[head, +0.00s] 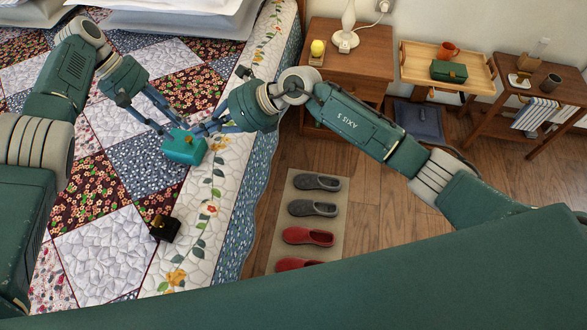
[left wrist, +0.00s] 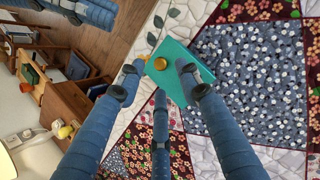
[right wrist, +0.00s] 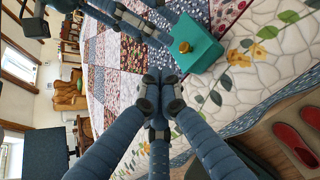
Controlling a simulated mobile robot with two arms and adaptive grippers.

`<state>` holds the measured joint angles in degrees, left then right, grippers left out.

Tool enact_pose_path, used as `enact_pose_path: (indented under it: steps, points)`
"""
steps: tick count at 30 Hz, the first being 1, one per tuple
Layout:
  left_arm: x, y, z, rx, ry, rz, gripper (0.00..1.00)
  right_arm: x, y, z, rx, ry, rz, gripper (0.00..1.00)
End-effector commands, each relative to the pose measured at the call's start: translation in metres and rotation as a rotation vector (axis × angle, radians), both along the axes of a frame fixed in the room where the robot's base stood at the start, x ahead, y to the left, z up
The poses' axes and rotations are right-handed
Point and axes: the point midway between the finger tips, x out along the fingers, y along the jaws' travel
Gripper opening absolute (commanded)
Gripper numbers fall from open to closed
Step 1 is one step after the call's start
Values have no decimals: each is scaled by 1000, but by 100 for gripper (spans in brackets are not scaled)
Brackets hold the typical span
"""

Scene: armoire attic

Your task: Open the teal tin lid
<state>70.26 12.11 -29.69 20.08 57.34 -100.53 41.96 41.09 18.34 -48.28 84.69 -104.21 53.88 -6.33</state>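The teal tin (head: 186,149) sits on the quilt near the bed's right side, with a gold knob (left wrist: 161,65) on it. It shows in the left wrist view (left wrist: 186,78) and the right wrist view (right wrist: 196,46); its lid looks closed. My left gripper (head: 170,128) is at the tin's far side, fingers spread, one overlapping the tin in its wrist view (left wrist: 160,76). Whether it touches is unclear. My right gripper (head: 205,127) is just right of the tin. In its wrist view (right wrist: 160,88) its fingertips are together, with nothing visible between them, short of the tin.
A small dark box (head: 165,228) with a gold top stands on the quilt nearer me. A nightstand (head: 365,50) with a lamp, a wooden tray (head: 420,71) with a green box (head: 449,71), and slippers (head: 308,236) on a mat are right of the bed. The quilt's left is clear.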

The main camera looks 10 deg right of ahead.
Motion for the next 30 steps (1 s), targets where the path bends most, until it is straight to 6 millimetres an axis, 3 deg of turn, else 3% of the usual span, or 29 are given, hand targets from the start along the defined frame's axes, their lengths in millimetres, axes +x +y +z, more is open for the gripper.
enact_pose_path:
  steps: [5, 13, 22, 30]
  points:
    - [0, 0, 0, 0, 0, 0, 35, 13, 2, -9, 261, 265, -197, 0]
    - [0, 0, 0, 0, 0, 0, 35, 46, -27, -34, 579, 598, -503, 0]
    - [0, 0, 0, 0, 0, 0, 35, 67, -65, -73, 778, 818, -747, 0]
    - [0, 0, 0, 0, 0, 0, 35, 74, -99, -112, 901, 955, -927, 0]
